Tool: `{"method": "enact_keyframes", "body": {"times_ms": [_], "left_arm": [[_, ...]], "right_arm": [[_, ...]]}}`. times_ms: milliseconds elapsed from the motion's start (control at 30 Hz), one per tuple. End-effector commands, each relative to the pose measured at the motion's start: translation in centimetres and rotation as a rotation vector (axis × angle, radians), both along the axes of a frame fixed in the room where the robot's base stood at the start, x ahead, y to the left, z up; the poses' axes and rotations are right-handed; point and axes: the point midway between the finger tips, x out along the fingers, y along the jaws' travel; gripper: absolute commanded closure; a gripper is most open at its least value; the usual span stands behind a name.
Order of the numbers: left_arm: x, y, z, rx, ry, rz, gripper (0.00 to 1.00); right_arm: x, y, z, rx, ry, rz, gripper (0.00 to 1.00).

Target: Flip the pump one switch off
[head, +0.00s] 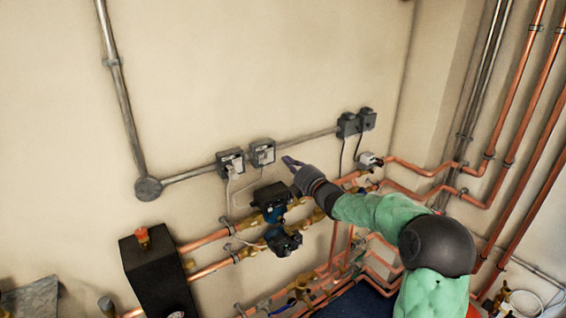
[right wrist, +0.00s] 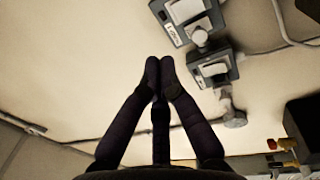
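Two grey switch boxes are fixed to the wall on a conduit: a left one (head: 231,162) and a right one (head: 262,152). In the right wrist view the right box (right wrist: 187,12) is at the top and the left box (right wrist: 213,68) below it. My left gripper is out of view.
Two dark pumps (head: 272,202) sit on copper pipes below the boxes. More grey boxes (head: 357,123) are on the wall to the right. A black box (head: 155,270) stands at lower left. Tall copper pipes (head: 520,110) run up the right side. The wall above the conduit is clear.

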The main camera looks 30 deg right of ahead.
Motion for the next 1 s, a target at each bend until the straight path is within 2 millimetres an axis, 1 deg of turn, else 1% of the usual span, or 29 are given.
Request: {"method": "enact_keyframes", "body": {"times_ms": [33,100,200,333,500,1000], "left_arm": [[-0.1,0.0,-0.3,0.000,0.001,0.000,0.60],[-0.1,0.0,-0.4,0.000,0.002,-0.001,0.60],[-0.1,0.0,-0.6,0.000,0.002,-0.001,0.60],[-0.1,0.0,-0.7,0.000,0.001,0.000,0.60],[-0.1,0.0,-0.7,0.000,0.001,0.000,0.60],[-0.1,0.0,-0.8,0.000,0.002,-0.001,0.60]], "right_arm": [[-0.9,-0.2,0.2,-0.002,-0.002,-0.002,1.00],[-1.9,-0.3,0.3,-0.002,-0.003,-0.002,1.00],[-3.0,-0.4,0.4,-0.002,-0.002,-0.002,1.00],[-3.9,-0.3,0.5,-0.001,0.000,0.000,1.00],[-4.3,-0.4,0.6,0.000,-0.001,0.000,1.00],[-4.3,-0.3,0.5,0.002,0.001,0.000,1.00]]}}
